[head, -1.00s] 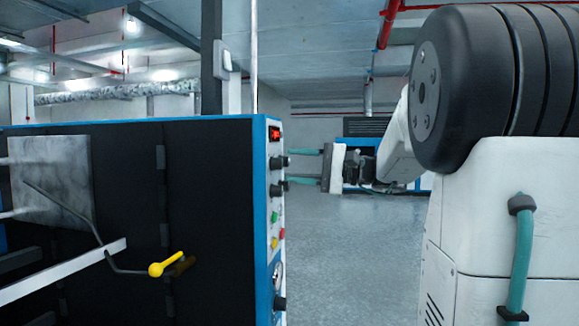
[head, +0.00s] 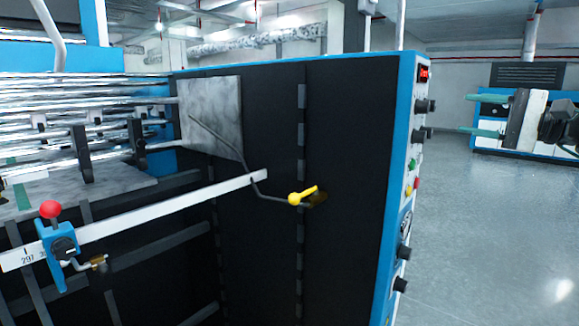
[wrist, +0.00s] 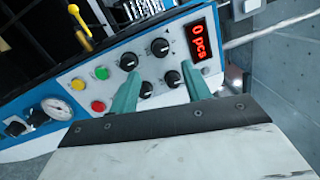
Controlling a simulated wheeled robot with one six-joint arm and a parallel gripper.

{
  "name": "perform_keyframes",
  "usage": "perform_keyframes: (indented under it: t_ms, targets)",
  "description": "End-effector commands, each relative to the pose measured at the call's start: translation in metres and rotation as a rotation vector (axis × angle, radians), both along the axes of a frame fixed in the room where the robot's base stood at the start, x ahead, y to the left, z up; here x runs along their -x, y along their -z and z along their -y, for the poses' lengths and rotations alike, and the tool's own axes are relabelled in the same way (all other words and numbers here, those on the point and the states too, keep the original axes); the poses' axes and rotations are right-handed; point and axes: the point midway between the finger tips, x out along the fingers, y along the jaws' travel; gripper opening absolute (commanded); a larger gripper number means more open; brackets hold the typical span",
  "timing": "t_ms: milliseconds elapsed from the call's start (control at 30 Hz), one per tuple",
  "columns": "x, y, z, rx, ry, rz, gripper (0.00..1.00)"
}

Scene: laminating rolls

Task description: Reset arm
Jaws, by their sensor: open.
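My gripper (head: 466,114) is at the right of the head view, with two teal fingers apart and nothing between them. They point left toward the control panel side of the machine, and a gap of floor shows between them and the panel in this view. In the wrist view my gripper (wrist: 160,75) is open, its fingers in front of the panel's black knobs. The control panel (wrist: 105,62) shows a red "0 pcs" display (wrist: 197,42), green, yellow and red buttons and a round gauge. Whether the fingers touch the panel cannot be told.
The laminating machine (head: 345,150) fills the left and middle, with a yellow-handled lever (head: 302,196) and a red-knobbed blue clamp (head: 52,240) on a white ruled bar. Another blue and white machine (head: 528,75) stands behind my gripper. Grey floor (head: 480,240) is clear at the right.

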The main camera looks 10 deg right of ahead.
Motion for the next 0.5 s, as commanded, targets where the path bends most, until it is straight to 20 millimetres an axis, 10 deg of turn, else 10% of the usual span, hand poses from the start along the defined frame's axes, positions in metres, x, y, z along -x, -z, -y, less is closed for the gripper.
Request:
perform_keyframes:
  t_ms: [233, 500]
  targets:
    - [0.008, 0.07, -0.011, 0.086, 0.007, -0.271, 0.48]
    - [0.073, 0.184, -0.125, 0.535, -0.211, -0.697, 0.48]
